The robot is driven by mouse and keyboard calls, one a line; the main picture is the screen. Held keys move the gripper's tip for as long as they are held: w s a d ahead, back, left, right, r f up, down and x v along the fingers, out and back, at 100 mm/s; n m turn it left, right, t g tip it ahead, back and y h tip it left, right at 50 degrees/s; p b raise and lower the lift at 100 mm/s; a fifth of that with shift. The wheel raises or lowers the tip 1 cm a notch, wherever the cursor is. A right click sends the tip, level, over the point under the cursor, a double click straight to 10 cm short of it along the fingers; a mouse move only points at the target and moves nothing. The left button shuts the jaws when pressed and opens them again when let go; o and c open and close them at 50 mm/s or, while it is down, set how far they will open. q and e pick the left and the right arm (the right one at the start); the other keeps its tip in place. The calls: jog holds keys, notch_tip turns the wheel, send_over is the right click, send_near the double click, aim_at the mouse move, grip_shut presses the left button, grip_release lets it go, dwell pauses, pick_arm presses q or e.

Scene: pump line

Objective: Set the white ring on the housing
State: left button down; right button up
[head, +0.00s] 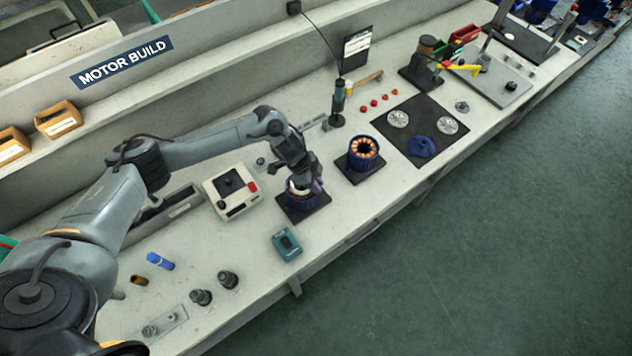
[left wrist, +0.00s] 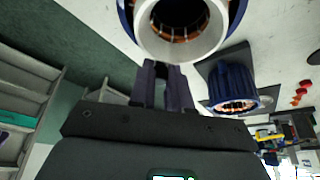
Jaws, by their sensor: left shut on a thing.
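The white ring (head: 297,189) is at the blue housing (head: 297,203), which stands on a dark square base at the middle of the bench. My left gripper (head: 305,187) is over this housing and shut on the ring's edge. In the left wrist view the white ring (left wrist: 207,45) lies across the housing's open end, with copper windings visible through it. The left fingertips (left wrist: 163,66) meet the ring's rim there. I cannot tell whether the ring is fully seated or slightly above the housing. My right gripper is not in view.
A second blue housing with copper windings (head: 363,148) stands on its own dark base close by to the right. A white control box (head: 230,192) is to the left, a teal device (head: 286,243) in front. A black mat (head: 403,128) with metal discs lies farther right.

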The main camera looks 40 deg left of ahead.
pick_arm(q)
jog(key=c, duration=0.8)
grip_release()
jog(key=shift+o, duration=0.2)
notch_tip(320, 180, up, 5)
jog(key=p, duration=0.5)
